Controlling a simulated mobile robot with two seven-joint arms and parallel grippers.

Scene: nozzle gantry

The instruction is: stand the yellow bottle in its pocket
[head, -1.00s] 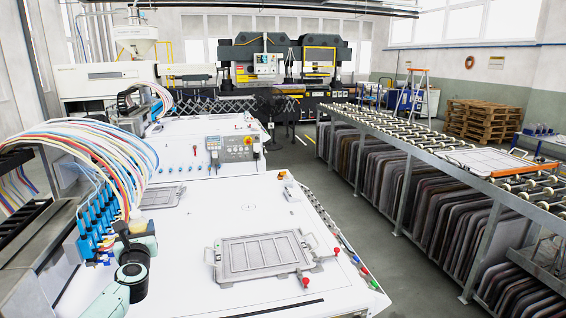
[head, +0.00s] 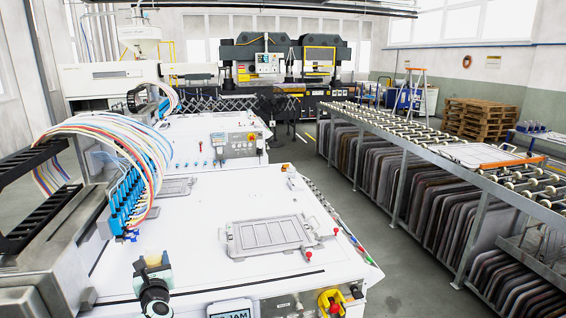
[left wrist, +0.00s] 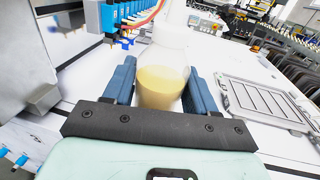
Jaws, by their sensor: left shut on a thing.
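The yellow bottle (left wrist: 161,86) is clear, with pale yellow contents in its lower part and a white upper part. In the left wrist view it stands between the two blue fingers of my left gripper (left wrist: 160,72), which is shut on it. I cannot pick out the bottle's pocket for certain. My right gripper is not in view.
A grey metal frame with slots (head: 270,237) lies on the white table (head: 205,220) right of my gripper. Blue nozzles (head: 130,200) with coloured hoses hang at the left. A smaller grey plate (head: 176,187) lies further back. A roller conveyor (head: 420,150) stands at the right.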

